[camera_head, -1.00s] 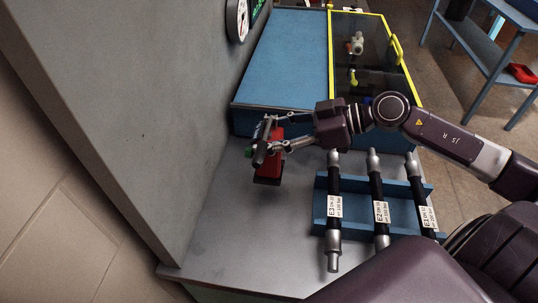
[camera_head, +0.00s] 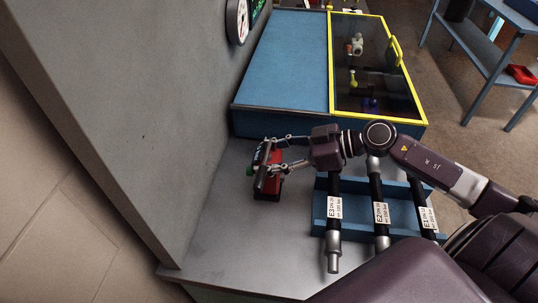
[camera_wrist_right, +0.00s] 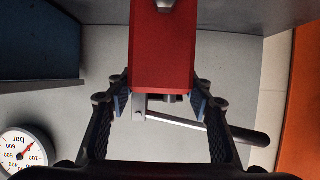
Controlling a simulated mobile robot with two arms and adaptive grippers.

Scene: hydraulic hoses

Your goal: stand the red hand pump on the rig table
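The red hand pump (camera_head: 273,187) is upright at the left of the grey rig table (camera_head: 220,235). Its dark lower end is at or just above the table top; I cannot tell if it bears on it. My right gripper (camera_head: 268,158) comes from the right at the pump's upper part. In the right wrist view its two fingers (camera_wrist_right: 160,103) lie against both sides of the red body (camera_wrist_right: 163,50), and it appears shut on the pump. My left gripper does not show.
A blue rack (camera_head: 355,222) with labelled black hoses stands right of the pump. A blue box (camera_head: 285,65) with a yellow-framed clear cover (camera_head: 372,75) is behind. A grey wall panel (camera_head: 130,110) with a pressure gauge (camera_head: 237,20) is close on the left. The table's front left is clear.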

